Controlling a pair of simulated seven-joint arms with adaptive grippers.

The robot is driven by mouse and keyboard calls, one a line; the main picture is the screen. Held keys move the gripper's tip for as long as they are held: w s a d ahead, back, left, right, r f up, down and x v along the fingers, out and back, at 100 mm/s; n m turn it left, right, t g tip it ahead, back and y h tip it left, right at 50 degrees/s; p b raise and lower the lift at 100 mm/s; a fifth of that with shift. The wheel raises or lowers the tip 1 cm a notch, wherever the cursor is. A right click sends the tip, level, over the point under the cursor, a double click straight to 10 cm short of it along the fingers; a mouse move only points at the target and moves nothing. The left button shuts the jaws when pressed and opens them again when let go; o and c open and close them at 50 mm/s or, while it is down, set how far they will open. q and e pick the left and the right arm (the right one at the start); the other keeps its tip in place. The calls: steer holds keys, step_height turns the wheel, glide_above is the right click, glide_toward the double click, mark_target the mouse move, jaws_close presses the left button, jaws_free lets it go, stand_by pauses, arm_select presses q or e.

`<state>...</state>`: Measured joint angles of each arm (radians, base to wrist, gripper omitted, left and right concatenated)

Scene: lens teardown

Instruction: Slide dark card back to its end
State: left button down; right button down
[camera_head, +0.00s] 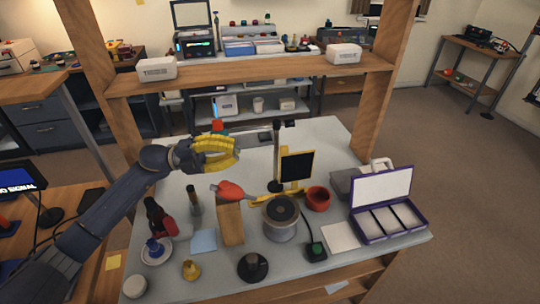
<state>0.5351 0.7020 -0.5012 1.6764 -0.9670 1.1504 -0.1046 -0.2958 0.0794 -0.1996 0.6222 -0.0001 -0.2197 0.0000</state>
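My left gripper (236,149), with yellow fingers, is over the back left of the grey table. Its fingertips are by the left end of a flat grey bar (248,141). A small dark square piece (265,138) shows on the bar toward its right end, near a dark upright post (277,150). A larger black square panel (297,166) with a yellow edge stands upright to the right of the post. I cannot tell which of these dark pieces is the card. I cannot tell if the fingers touch the bar or how far they are closed. My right gripper is not in view.
A wooden block (230,222) bears a red item (231,190). A round metal pot (281,217), red bowl (318,198) and open purple-edged case (388,220) stand to the right. Bottles and small items crowd the front left. A wooden shelf (250,73) spans behind.

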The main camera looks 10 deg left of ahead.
arm_select(q)
steer(key=w+a+f+n+t+y, duration=0.25)
steer(key=w+f+t, duration=0.2)
steer(key=f, duration=0.35)
steer(key=f+x, duration=0.1)
steer(key=x, duration=1.2)
steer(key=shift+d, duration=0.5)
steer(key=shift+f+g+y, duration=0.1)
steer(key=shift+g+y, duration=0.15)
